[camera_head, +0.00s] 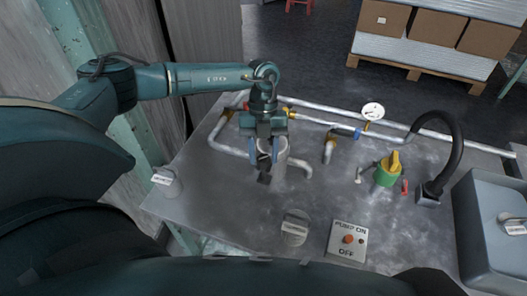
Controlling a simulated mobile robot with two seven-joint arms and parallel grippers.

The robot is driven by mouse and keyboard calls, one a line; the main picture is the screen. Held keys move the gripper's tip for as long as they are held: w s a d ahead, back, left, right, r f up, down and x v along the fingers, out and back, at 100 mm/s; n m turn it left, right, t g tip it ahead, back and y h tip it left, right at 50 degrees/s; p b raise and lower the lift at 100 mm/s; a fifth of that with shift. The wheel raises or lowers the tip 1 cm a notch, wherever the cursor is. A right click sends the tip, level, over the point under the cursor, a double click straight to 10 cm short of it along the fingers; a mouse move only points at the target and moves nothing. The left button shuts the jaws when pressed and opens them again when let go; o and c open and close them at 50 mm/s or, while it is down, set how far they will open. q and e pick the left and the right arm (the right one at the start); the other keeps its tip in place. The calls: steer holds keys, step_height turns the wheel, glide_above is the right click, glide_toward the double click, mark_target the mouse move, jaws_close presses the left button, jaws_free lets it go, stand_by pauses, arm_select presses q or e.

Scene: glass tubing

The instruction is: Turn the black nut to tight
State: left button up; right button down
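My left gripper (267,158) comes down from above over the left middle of the metal table. Its two blue fingers show apart, with a small dark piece (264,178) just below them. This dark piece may be the black nut or part of the gripper; I cannot tell which. A grey cylindrical fitting with a bent pipe (300,164) stands right beside the fingers and is partly hidden by them. Whether the fingers touch or grip anything is too small to see. My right gripper is not in view.
The metal table (225,215) carries pipes, a round gauge (372,111), a green and yellow valve (387,171), a black curved hose (459,150) and a pump switch plate (346,241). A labelled grey knob (295,228) stands at the front. A grey sink (485,225) is at right.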

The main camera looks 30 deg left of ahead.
arm_select(q)
steer(key=shift+c, duration=0.5)
steer(key=c, duration=0.6)
steer(key=shift+m, duration=0.3)
steer(key=m+y, duration=0.1)
steer(key=m, duration=0.1)
steer(key=shift+d+m+g, duration=0.1)
steer(key=shift+m+g, duration=0.2)
steer(key=shift+d+m+y, duration=0.1)
steer(key=shift+m+y, duration=0.7)
steer(key=shift+m, duration=1.2)
steer(key=o, duration=0.7)
